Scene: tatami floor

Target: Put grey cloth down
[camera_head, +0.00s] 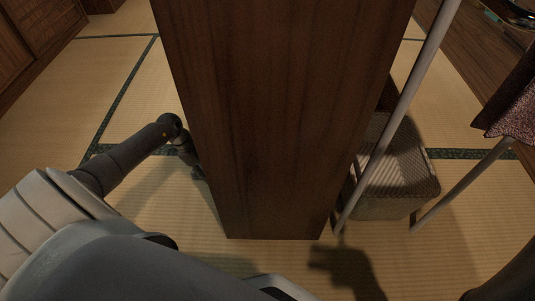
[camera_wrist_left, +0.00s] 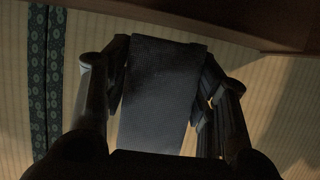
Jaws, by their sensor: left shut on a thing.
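The grey cloth (camera_wrist_left: 160,100) shows in the left wrist view as a dark grey, flat-looking piece between the fingers of my left gripper (camera_wrist_left: 164,60). The gripper is shut on it, above the tatami floor. In the head view my left arm reaches in from the left, and the gripper end (camera_head: 195,167) is beside the left side of a tall wooden panel, partly hidden by it. I cannot make out the cloth in the head view. My right gripper is not in view.
The tall dark wooden panel (camera_head: 275,110) fills the middle of the head view. To its right are a striped box-like seat (camera_head: 397,165) and thin metal legs (camera_head: 405,95). Tatami floor (camera_head: 125,75) is clear at the left, with wooden cabinets (camera_head: 38,35) beyond.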

